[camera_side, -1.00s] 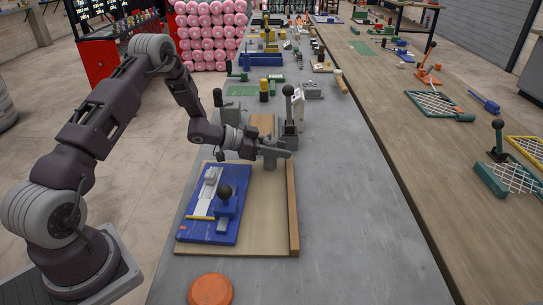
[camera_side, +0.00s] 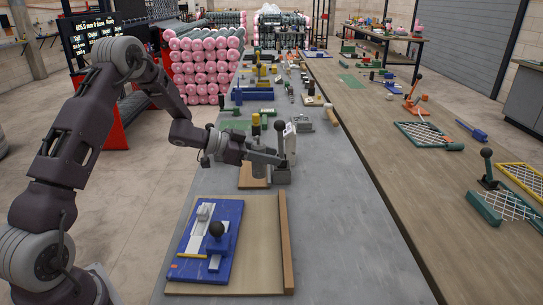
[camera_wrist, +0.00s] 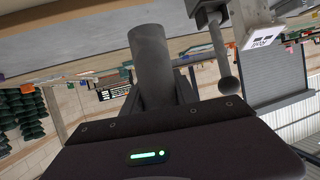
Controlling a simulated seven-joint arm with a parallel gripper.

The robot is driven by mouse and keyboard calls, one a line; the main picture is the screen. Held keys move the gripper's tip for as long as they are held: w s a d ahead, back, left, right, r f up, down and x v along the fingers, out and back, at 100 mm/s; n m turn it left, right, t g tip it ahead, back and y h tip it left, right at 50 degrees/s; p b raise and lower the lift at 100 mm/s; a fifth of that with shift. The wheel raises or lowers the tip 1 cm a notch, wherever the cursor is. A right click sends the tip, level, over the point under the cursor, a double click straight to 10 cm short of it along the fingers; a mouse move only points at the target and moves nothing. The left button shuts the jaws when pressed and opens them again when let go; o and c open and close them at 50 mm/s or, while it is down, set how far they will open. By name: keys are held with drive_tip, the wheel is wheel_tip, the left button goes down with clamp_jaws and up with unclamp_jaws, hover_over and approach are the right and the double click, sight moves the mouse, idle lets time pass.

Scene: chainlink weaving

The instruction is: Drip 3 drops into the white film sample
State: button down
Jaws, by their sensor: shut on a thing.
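My gripper (camera_side: 268,157) is shut on a plain grey cylinder (camera_wrist: 150,58), which stands up between the fingers in the wrist view. In the side view my gripper is over the bench, beside a grey lever device with a black ball knob (camera_side: 279,126). I cannot tell whether they touch. In the wrist view the lever's ball (camera_wrist: 229,86) is to the right of the cylinder, apart from it in the picture. A blue plate (camera_side: 222,258) carries a white strip (camera_side: 195,237); I cannot tell whether this is the white film sample. No drops are visible.
The blue plate, with its black-knobbed lever (camera_side: 216,230), lies on a tan board (camera_side: 255,262) with a wooden rail (camera_side: 286,240) at its right. A small wooden block (camera_side: 253,180) is under my gripper. The grey bench (camera_side: 345,225) is clear on the right.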

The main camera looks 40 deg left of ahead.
drive_tip(key=s+a+f+m+h, duration=0.1)
drive_tip(key=s+m+h, duration=0.1)
drive_tip(key=s+m, duration=0.1)
drive_tip(key=s+a+f+m+h, duration=0.1)
drive_tip(key=s+f+m+h, duration=0.1)
drive_tip(key=s+m, duration=0.2)
drive_tip(key=s+a+f+m+h, duration=0.1)
drive_tip(key=s+m, duration=0.3)
drive_tip(key=s, duration=0.1)
drive_tip(key=shift+f+h, duration=0.25)
drive_tip(key=shift+h, duration=0.15)
drive_tip(key=shift+w+m, duration=0.15)
drive_tip(key=shift+m, duration=0.65)
drive_tip(key=shift+f, duration=0.3)
drive_tip(key=shift+s+r+m+t+h, duration=0.2)
drive_tip(key=shift+r+m+h, duration=0.3)
drive_tip(key=shift+r+m, duration=0.35)
drive_tip(key=shift+s+r+m+t+h, duration=0.1)
drive_tip(key=shift+r+m+t+h, duration=0.3)
drive_tip(key=shift+r+m, duration=0.45)
idle(0.5)
idle(1.7)
drive_tip(key=f+n, duration=0.1)
drive_tip(key=f+n+y, duration=0.1)
drive_tip(key=f+n+g, duration=0.1)
drive_tip(key=f+n, duration=0.1)
drive_tip(key=shift+w+y, duration=0.3)
